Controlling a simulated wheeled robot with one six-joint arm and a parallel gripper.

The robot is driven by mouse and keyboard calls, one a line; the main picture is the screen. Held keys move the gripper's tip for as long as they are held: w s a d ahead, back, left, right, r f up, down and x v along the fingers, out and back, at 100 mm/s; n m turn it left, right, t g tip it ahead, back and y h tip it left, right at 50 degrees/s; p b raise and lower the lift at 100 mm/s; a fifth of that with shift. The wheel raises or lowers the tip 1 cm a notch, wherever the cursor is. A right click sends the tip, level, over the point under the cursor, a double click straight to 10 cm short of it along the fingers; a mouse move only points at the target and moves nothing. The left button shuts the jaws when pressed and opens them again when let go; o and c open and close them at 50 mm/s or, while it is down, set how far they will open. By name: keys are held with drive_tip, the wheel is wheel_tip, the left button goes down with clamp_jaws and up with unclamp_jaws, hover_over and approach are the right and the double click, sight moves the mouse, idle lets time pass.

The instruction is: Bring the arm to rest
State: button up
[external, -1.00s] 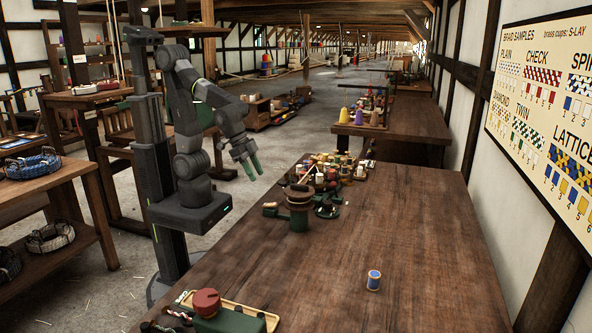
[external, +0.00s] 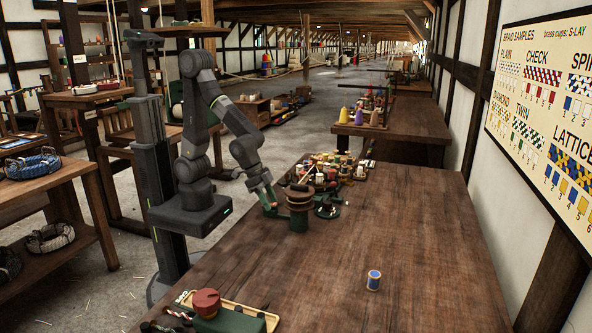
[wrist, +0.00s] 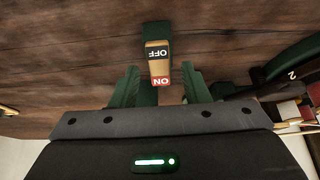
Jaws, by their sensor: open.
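A brass-coloured switch lever (wrist: 159,62) marked OFF and ON shows in the gap between the fingers. I cannot tell whether either finger touches it.
Small coloured spools and parts (external: 325,170) crowd the table just behind the device. A blue spool (external: 374,280) stands alone at the right. A red-knobbed green block (external: 207,303) sits at the front left. The middle and right of the wooden table (external: 400,225) are mostly clear.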

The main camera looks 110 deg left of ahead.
drive_tip(key=shift+r, duration=0.1)
drive_tip(key=p+v, duration=0.2)
drive_tip(key=v, duration=1.2)
drive_tip(key=b+x, duration=0.2)
drive_tip(key=x, duration=1.2)
drive_tip(key=shift+s, duration=0.1)
drive_tip(key=shift+w+r+g+p, duration=0.25)
drive_tip(key=shift+g+p, duration=0.15)
drive_tip(key=shift+p, duration=0.55)
drive_tip(key=g+p, duration=0.2)
drive_tip(key=p, duration=0.2)
drive_tip(key=w+g+p, duration=0.1)
drive_tip(key=g+p, duration=0.1)
drive_tip(key=p, duration=0.2)
drive_tip(key=shift+w+f, duration=0.1)
drive_tip(key=shift+f, duration=0.05)
drive_tip(key=shift+g+p, duration=0.3)
drive_tip(key=shift+p, duration=0.1)
wheel_tip(320, 180, up, 13)
drive_tip(key=shift+r+b, duration=0.2)
drive_tip(key=shift+b, duration=0.1)
